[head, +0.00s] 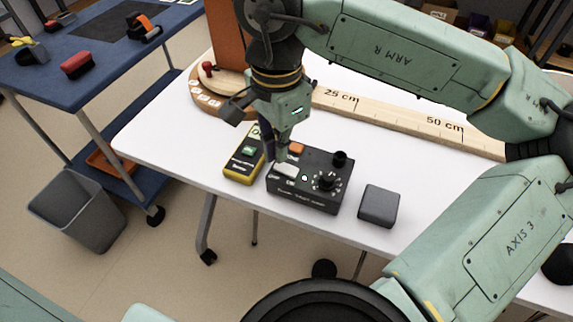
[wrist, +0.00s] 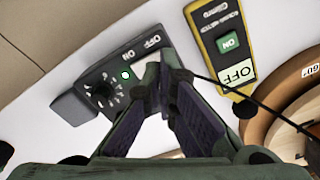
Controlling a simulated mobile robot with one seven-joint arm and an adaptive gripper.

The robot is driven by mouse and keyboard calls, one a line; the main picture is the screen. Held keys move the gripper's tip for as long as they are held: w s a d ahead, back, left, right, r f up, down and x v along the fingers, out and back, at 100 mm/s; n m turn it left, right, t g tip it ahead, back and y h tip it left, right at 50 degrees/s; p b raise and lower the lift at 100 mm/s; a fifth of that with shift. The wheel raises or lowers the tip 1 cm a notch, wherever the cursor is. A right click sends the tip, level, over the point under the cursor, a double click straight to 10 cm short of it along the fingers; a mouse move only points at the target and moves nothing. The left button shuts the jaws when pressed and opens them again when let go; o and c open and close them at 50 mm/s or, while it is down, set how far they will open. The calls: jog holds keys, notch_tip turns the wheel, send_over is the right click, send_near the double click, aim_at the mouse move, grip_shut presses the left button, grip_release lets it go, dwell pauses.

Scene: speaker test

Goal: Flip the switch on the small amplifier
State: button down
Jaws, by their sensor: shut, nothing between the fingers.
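The small amplifier (head: 318,193) is a black box on the white table, with a dial knob (head: 326,181) and a lit green light (head: 304,179). Its white rocker switch (head: 286,171) is at the left of its top, partly hidden by my fingers. In the wrist view the amplifier (wrist: 88,72) shows OFF and ON labels at either end of the switch, and the green light is lit. My gripper (head: 279,160) is shut and empty, pointing down with its tips at or just above the switch. I cannot tell whether they touch it. The wrist view shows the tips (wrist: 166,76) together.
A yellow and black meter (head: 243,155) with a green button stands close left of the amplifier. A grey block (head: 379,206) lies to its right. A wooden ruler (head: 395,114) runs behind. Left of the table are a blue cart (head: 105,70) and a grey bin (head: 78,212).

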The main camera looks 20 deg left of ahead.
aim_at(280, 165)
jog(key=shift+f+b, duration=1.15)
dwell(0.7)
jog(key=shift+r+p, duration=2.2)
jog(key=shift+r, duration=1.35)
